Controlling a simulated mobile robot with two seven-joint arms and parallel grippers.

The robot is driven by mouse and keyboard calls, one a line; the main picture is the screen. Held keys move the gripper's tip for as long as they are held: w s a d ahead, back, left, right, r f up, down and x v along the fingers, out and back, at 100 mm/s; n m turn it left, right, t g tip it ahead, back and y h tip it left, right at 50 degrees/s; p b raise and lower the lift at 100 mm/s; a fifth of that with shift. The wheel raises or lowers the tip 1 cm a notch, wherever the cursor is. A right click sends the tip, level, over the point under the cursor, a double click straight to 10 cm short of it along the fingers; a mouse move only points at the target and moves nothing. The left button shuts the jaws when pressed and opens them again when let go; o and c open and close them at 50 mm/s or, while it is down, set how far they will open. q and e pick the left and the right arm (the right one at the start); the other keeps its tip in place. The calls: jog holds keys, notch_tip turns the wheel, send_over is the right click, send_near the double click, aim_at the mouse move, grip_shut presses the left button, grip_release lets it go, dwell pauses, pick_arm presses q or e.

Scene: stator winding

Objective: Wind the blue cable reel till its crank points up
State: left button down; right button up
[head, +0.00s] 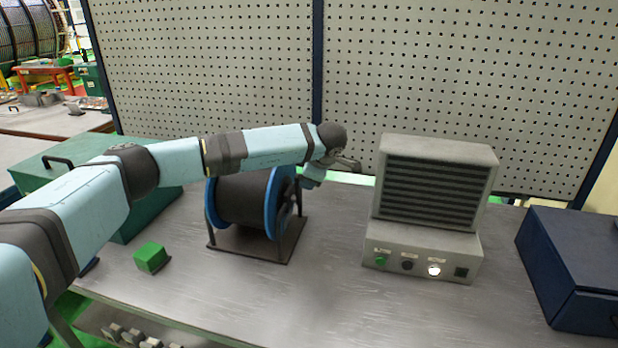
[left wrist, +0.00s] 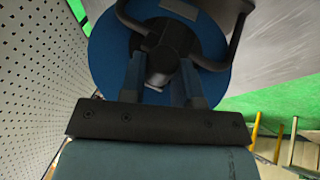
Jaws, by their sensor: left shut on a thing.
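The cable reel (head: 243,198) has blue flanges and a dark winding. It sits in a dark stand on the bench, left of centre. My left arm reaches over the reel from the left. My left gripper (head: 311,178) is at its right side, with the fingertips mostly hidden in the head view. In the left wrist view the blue flange (left wrist: 107,60) faces me, and my left gripper (left wrist: 163,88) is shut on the dark crank handle (left wrist: 160,66) in front of it. The crank's exact direction is hard to tell. My right gripper is not in view.
A grey louvred box (head: 430,185) with buttons and a lit white lamp stands right of the reel. A dark blue case (head: 570,265) is at far right. A green block (head: 151,257) lies front left, near a green case (head: 60,165). A pegboard (head: 220,70) closes the back.

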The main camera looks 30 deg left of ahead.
pick_arm(q)
jog(key=shift+s+f, duration=0.1)
jog(key=shift+f, duration=0.25)
jog(key=c, duration=1.1)
grip_release()
jog(key=shift+o, duration=1.2)
jog(key=shift+w, duration=0.25)
jog(key=b+v, duration=0.1)
jog(key=v, duration=1.2)
jog(key=shift+d+r, duration=0.2)
jog(key=shift+r, duration=0.15)
jog(key=shift+c, duration=0.4)
